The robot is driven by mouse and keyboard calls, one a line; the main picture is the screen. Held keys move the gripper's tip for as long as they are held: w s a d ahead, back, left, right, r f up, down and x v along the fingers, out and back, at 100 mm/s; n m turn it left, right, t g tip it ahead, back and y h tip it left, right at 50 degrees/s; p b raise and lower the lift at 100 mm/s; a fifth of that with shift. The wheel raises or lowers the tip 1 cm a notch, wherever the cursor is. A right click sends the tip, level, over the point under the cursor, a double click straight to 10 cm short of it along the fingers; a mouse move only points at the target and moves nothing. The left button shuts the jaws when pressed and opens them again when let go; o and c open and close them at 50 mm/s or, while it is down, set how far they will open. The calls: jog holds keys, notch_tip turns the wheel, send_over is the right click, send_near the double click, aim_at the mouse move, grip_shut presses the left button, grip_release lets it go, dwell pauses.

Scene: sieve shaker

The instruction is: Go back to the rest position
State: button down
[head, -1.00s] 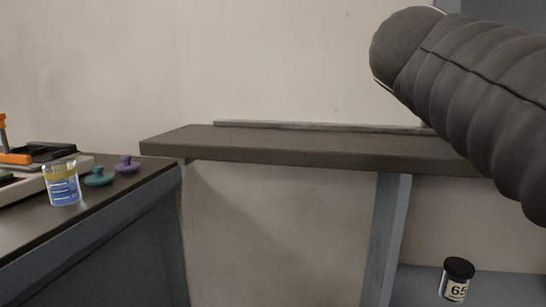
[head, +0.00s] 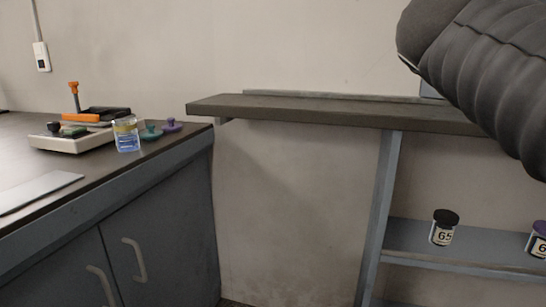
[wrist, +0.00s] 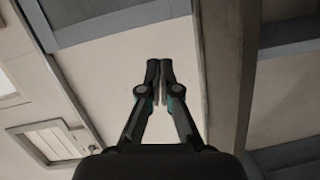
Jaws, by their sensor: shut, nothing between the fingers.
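My gripper (wrist: 159,82) shows in the wrist view with its two fingers together and nothing between them. Behind it in that view are a pale ceiling and dark beams, so it points upward, clear of any object. In the head view, part of my arm in its dark ribbed cover fills the upper right. The gripper itself is outside the head view.
A dark counter (head: 100,174) at left bears a beaker of blue liquid (head: 127,136), teal (head: 151,131) and purple (head: 172,125) knobbed pieces and an orange-and-black device (head: 90,120). A raised shelf (head: 300,110) spans the middle. Labelled jars (head: 443,228) stand on a lower shelf.

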jog(key=s+a+f+m+g+y+p, duration=0.1)
jog(key=s+a+f+m+g+y, duration=0.15)
jog(key=f, duration=0.85)
jog(key=s+a+f+m+g+y+p, duration=0.1)
jog(key=f+m+g+y, duration=0.15)
jog(key=f, duration=0.85)
jog(key=s+a+f+m+g+y+p, duration=0.1)
jog(key=s+a+f+m+g+p, duration=0.1)
jog(key=s+f, duration=0.3)
jog(key=s+a+f+m+g+y+p, duration=0.2)
jog(key=s+a+f+m+p, duration=0.1)
jog(key=s, duration=0.5)
notch_tip(320, 180, down, 4)
jog(key=shift+s+a+r+y+p, duration=0.2)
jog(key=shift+s+a+y+p, duration=0.1)
jog(key=shift+a+p, duration=0.7)
jog(key=shift+d, duration=0.35)
